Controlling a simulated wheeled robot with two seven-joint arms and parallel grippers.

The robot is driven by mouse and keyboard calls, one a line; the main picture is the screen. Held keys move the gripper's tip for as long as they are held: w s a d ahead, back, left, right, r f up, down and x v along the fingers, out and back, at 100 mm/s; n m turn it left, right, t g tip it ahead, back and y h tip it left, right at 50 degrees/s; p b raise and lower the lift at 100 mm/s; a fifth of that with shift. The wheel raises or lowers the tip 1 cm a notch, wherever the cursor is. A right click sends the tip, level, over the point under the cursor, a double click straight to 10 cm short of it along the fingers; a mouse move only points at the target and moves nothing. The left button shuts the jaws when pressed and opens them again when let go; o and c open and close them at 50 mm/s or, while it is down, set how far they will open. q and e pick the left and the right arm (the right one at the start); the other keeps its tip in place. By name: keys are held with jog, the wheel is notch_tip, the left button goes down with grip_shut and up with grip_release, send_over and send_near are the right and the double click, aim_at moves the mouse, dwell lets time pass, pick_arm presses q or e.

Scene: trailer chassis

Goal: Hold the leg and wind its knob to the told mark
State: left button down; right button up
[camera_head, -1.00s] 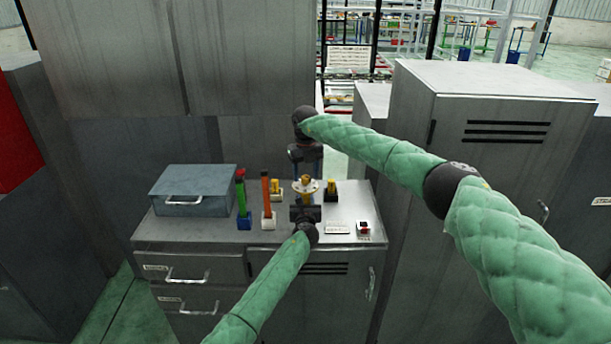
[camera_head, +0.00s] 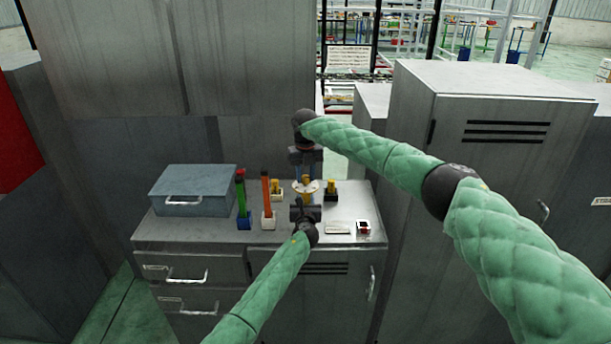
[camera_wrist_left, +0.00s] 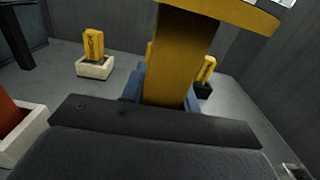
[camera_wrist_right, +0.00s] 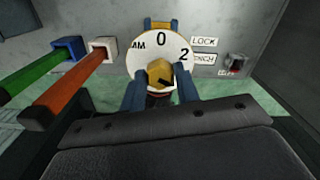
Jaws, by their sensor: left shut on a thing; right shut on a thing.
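The yellow leg (camera_wrist_left: 180,60) stands upright in the left wrist view, with its round flange at the top. My left gripper (camera_head: 306,200) is shut around the leg, low on its post; a blue finger shows beside it. The white dial (camera_wrist_right: 148,50) on top shows "MM", "0" and "2". The gold knob (camera_wrist_right: 160,73) sits at its middle, with a dark line on it pointing toward the lower right. My right gripper (camera_wrist_right: 158,92) is shut on the knob from above, a blue finger on each side. The fingertips' exact contact is partly hidden.
Green (camera_head: 241,195) and orange (camera_head: 266,190) upright bars stand in holders to the left. Yellow blocks in a white holder (camera_wrist_left: 95,67) and a black holder (camera_head: 331,196) stand behind. A grey case (camera_head: 193,183), label plates (camera_wrist_right: 204,42) and a red switch (camera_head: 364,227) are also on the cabinet.

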aim_at(306, 176)
jog(key=o, duration=1)
notch_tip(306, 176, up, 12)
dwell(0.4)
pick_arm(q)
jog(key=c, duration=0.8)
grip_release()
jog(key=shift+o, duration=0.2)
